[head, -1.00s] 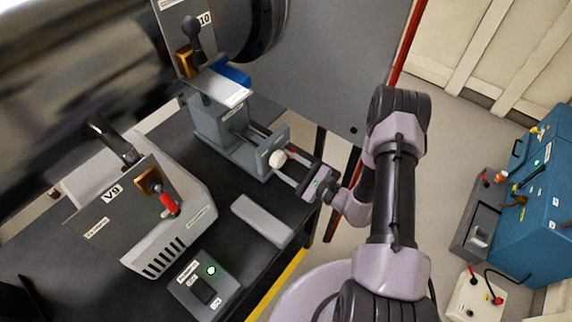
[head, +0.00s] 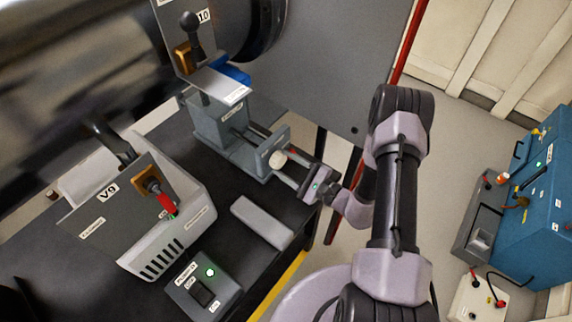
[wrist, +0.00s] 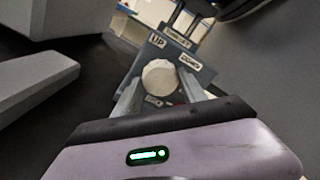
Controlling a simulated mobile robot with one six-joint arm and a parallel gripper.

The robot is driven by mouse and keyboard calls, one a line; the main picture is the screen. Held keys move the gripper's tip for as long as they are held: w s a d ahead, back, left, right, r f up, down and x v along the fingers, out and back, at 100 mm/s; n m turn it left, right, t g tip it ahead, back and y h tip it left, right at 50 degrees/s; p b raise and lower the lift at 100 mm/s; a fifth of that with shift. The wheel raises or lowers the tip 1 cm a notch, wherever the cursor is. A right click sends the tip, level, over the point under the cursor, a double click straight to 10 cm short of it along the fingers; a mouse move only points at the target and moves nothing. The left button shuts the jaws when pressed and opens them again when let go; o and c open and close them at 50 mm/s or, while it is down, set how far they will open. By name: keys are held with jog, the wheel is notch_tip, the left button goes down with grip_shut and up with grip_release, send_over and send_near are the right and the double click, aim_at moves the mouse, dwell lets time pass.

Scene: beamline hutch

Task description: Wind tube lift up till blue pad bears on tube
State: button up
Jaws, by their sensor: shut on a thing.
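The tube lift (head: 222,130) is a grey jack on the dark bench, with a slide and an end block. Its blue pad (head: 236,74) sits at the top, partly hidden by the panel marked 10. A dark round tube (head: 265,25) is above and behind the pad; I cannot tell whether they touch. The white knob (head: 277,158) is on the end block; in the wrist view the knob (wrist: 158,78) faces me below the UP and DOWN labels. My gripper (head: 285,166) is shut on the knob, one finger on each side.
A grey V9 box (head: 150,220) with a red lever stands at the left. A small switch box (head: 203,290) with a green light and a grey block (head: 262,222) lie in front. A blue cabinet (head: 540,190) stands at the right. Open floor separates it from the bench.

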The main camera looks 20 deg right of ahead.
jog(key=shift+n, duration=0.3)
dwell(1.2)
jog(key=o, duration=1.3)
jog(key=shift+o, duration=0.2)
jog(key=p+v, duration=0.3)
jog(key=v, duration=1.4)
jog(key=shift+s+p, duration=0.15)
jog(key=shift+p, duration=0.15)
jog(key=shift+d, duration=0.1)
